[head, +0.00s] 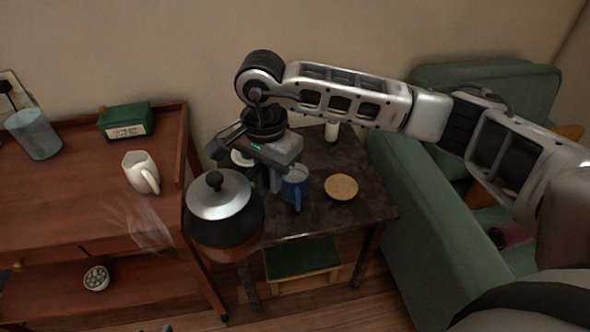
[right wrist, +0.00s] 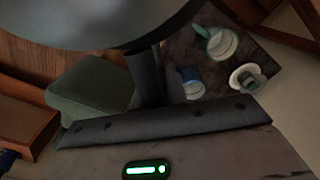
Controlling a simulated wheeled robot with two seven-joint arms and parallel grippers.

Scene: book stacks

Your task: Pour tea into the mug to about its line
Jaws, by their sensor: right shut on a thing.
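A black kettle (head: 225,226) with a silver lid and round knob is left of the blue mug (head: 295,188), over the dark side table's front left corner. It looks about upright. My right gripper (head: 272,182) is shut at the kettle's right side; its handle is mostly hidden. In the right wrist view the kettle's grey round side (right wrist: 95,18) fills the top left. The blue mug stands on the table, close right of the gripper, handle toward the front. It shows partly behind a finger in the right wrist view (right wrist: 191,84). Its line and fill level cannot be made out. My left gripper is not in view.
A green armchair (head: 410,230) is at right. A wooden cabinet at left carries a white pitcher (head: 138,170) and green box (head: 125,121).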

